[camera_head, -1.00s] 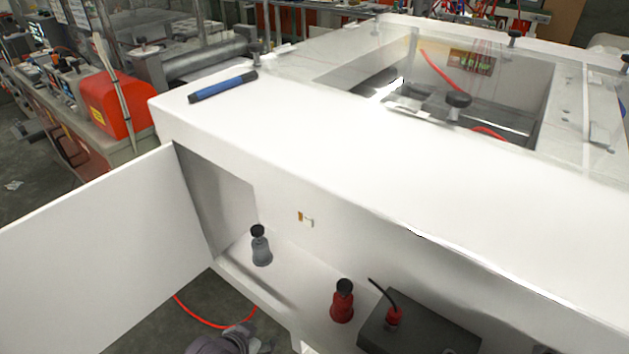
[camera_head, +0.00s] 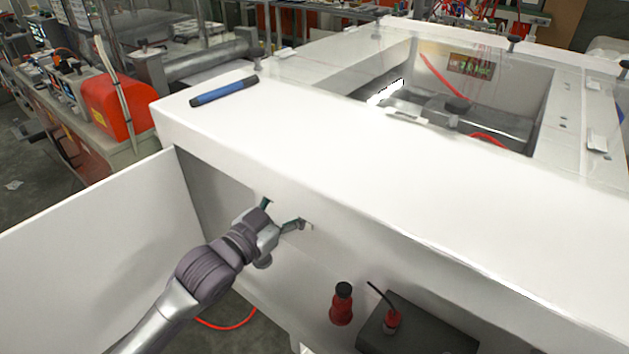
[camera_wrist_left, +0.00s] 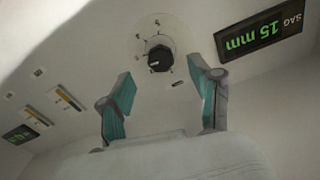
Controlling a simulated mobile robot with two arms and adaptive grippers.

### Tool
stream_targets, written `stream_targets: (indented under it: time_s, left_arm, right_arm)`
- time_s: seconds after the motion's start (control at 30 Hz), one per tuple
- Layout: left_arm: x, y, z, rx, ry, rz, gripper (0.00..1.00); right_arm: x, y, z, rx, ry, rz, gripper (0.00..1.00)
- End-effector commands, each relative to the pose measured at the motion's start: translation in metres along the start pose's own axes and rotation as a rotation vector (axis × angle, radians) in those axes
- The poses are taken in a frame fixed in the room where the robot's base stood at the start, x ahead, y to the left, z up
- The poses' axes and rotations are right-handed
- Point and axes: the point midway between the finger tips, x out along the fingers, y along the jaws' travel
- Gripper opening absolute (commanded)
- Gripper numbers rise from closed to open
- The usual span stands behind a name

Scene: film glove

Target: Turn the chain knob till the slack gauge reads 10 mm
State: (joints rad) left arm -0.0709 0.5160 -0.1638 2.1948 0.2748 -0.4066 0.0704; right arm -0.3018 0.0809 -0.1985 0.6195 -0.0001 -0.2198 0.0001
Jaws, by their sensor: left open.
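In the left wrist view a black round chain knob (camera_wrist_left: 160,58) sits on a pale dial plate (camera_wrist_left: 152,36) with small marks around it. The slack gauge (camera_wrist_left: 260,37) at the upper right reads "SAG 15 mm" in green digits. My left gripper (camera_wrist_left: 165,80) is open, its two teal-padded fingers on either side of the knob's lower area, apart from it. In the head view my left gripper (camera_head: 281,213) reaches into the open compartment below the white top; the knob is hidden there. My right gripper is not in view.
An open white door panel (camera_head: 100,255) stands left of the arm. A red bottle-shaped item (camera_head: 341,303) and a dark box (camera_head: 415,328) are to the right. A second display (camera_wrist_left: 20,134) and sliders (camera_wrist_left: 68,98) sit left of the knob.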

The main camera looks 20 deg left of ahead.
Motion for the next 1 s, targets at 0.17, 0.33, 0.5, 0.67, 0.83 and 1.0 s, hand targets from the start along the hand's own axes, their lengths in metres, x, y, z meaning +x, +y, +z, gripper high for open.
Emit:
stream_targets:
  time_s: [0.17,0.33,0.5,0.67,0.83,1.0]
  left_arm:
    - [0.037,-0.001,-0.002,0.000,0.002,-0.001,0.64]
    - [0.059,0.000,-0.001,0.001,0.000,0.000,0.64]
    - [0.068,0.001,0.000,0.002,-0.001,0.001,0.64]
    - [0.068,0.001,0.001,0.002,-0.001,0.001,0.64]
    - [0.068,0.001,0.001,0.002,-0.001,0.001,0.52]
    - [0.068,0.001,0.001,0.002,-0.001,0.001,0.24]
  right_arm:
    - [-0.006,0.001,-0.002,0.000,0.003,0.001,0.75]
    - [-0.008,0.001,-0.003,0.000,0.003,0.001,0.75]
    - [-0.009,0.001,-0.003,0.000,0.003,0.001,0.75]
    - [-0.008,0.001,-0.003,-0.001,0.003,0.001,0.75]
    - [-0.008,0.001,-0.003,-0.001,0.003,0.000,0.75]
    - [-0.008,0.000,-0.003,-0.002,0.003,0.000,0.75]
